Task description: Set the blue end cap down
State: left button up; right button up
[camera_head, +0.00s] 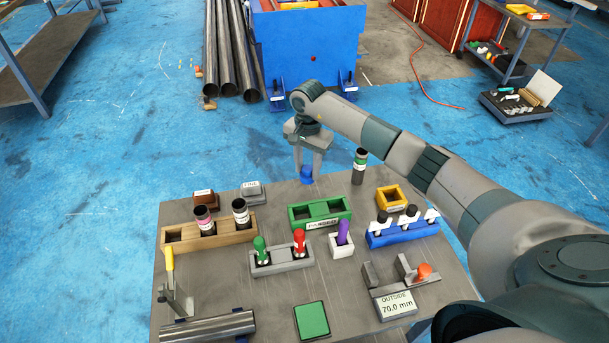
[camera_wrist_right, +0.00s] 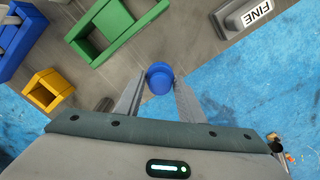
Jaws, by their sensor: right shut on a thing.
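My right gripper (camera_head: 308,172) is shut on the blue end cap (camera_head: 306,175), pointing down near the far edge of the grey table (camera_head: 275,293). In the right wrist view, the cap (camera_wrist_right: 159,76) sits between the fingertips, with the table edge and blue floor behind it. I cannot tell whether the cap touches the tabletop. A dark tube (camera_head: 359,166) with a green band stands upright just right of the gripper. My left gripper is not in view.
A green two-compartment tray (camera_head: 345,216) stands nearer than the cap, and a yellow box (camera_head: 391,198) is to its right. A grey block labelled FINE (camera_head: 251,190) is to its left. A wooden rack (camera_head: 172,234) holds two dark tubes. The far-edge strip between block and tube looks clear.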

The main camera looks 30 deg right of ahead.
aim_at(304, 175)
jog(key=shift+w+a+f, duration=0.25)
jog(key=shift+a, duration=0.1)
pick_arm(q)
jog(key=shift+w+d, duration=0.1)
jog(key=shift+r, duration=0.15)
pick_arm(e)
jog(key=shift+f, duration=0.1)
jog(key=shift+f, duration=0.3)
notch_tip(304, 175, down, 2)
jog(key=shift+p, duration=0.5)
jog(key=shift+f, duration=0.6)
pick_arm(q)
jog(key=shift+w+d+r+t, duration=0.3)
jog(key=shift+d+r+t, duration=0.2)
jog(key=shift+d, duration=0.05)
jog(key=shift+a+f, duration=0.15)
pick_arm(e)
jog(key=shift+f, duration=0.15)
